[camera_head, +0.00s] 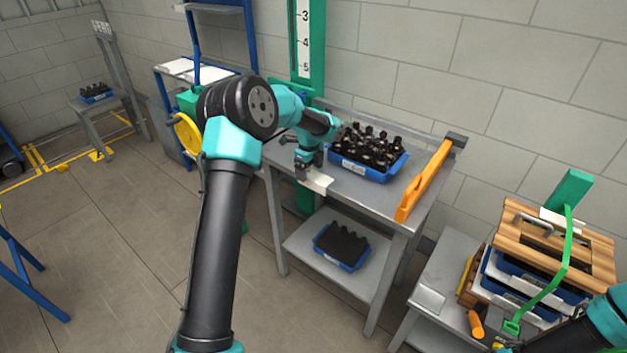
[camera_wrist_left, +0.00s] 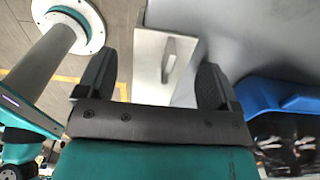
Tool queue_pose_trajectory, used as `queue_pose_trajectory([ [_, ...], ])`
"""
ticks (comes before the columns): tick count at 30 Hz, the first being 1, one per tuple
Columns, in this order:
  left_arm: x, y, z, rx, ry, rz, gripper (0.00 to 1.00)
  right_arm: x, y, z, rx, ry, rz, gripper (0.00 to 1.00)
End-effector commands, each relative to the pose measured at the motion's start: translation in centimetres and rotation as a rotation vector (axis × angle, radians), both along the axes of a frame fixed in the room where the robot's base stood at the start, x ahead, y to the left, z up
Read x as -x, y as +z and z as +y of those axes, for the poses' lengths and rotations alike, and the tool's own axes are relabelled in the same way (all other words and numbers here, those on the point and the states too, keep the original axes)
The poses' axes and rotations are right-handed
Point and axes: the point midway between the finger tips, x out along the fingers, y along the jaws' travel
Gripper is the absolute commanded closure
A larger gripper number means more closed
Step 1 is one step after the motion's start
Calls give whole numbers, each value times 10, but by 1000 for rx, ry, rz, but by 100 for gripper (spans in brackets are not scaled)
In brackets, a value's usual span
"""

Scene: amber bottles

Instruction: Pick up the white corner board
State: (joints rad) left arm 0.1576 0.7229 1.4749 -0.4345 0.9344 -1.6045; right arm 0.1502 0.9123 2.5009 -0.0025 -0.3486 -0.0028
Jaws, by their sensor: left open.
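The white corner board (camera_head: 318,182) lies at the front left edge of the grey table, partly over the edge. In the left wrist view the board (camera_wrist_left: 148,78) shows as a pale plate with a raised piece, between the two dark fingers. My left gripper (camera_head: 304,173) is at the board's left end in the head view. It is open, with a finger on each side of the board in the left wrist view (camera_wrist_left: 158,72). Contact with the board cannot be told. Part of my right arm shows at the lower right, its gripper out of sight.
A blue crate (camera_head: 360,171) of dark bottles stands just behind the board and also shows in the left wrist view (camera_wrist_left: 262,94). An orange bar (camera_head: 424,183) lies along the table's right edge. Another blue crate (camera_head: 340,263) sits on the lower shelf. Stacked trays stand at right.

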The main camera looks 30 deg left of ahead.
Motion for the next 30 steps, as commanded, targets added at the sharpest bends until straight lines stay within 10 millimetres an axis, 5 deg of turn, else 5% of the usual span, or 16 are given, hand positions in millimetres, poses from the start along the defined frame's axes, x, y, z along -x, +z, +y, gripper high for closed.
queue_pose_trajectory([
  [13,0,0,0,0,0,-1,14,0,0,0,0,0,0,100],
  [30,0,1,0,0,1,-1,67,0,0,0,0,0,0,100],
])
